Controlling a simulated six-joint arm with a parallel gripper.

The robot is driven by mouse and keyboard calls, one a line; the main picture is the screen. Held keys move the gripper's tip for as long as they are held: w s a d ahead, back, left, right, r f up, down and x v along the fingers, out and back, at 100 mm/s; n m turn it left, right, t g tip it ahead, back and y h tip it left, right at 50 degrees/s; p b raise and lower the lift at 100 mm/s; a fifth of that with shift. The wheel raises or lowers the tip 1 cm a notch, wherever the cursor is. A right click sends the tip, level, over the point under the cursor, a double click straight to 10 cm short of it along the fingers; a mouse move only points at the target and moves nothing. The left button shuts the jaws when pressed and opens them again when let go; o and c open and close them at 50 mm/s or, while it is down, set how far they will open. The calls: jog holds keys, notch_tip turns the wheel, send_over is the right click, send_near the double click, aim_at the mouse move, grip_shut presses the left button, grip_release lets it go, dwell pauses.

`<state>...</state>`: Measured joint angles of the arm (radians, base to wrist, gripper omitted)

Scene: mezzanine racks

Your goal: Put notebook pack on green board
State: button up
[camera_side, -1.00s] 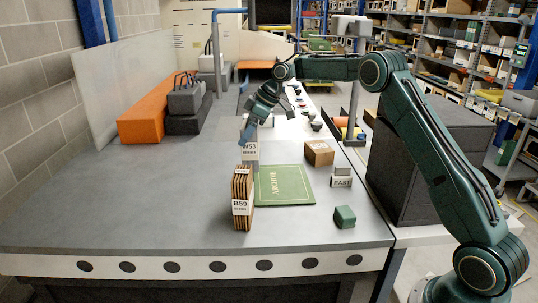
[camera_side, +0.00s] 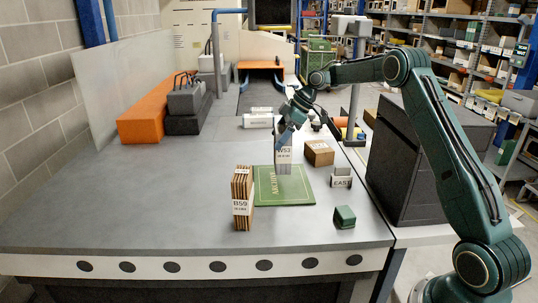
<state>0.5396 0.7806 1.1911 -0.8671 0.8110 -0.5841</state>
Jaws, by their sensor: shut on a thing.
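The notebook pack (camera_side: 284,164), which I take to be the upright pale grey-white block marked W53, is in my gripper (camera_side: 284,141). My gripper is shut on its upper part from above. The green board (camera_side: 284,191), with ARCHIVE lettering, lies flat on the grey table. The pack stands upright over the board's far part in the picture, covering some of its far edge. I cannot tell whether its bottom touches the board or hangs just above it.
A brown striped stack marked B59 (camera_side: 242,198) stands close to the board's left side. A cardboard box (camera_side: 319,152), a small EAST block (camera_side: 341,178) and a green block (camera_side: 344,217) are on the right. The table's front left is clear.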

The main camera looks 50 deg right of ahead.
jog(key=shift+f, duration=2.65)
jog(key=shift+f, duration=0.15)
jog(key=o, duration=1.2)
jog(key=v, duration=1.2)
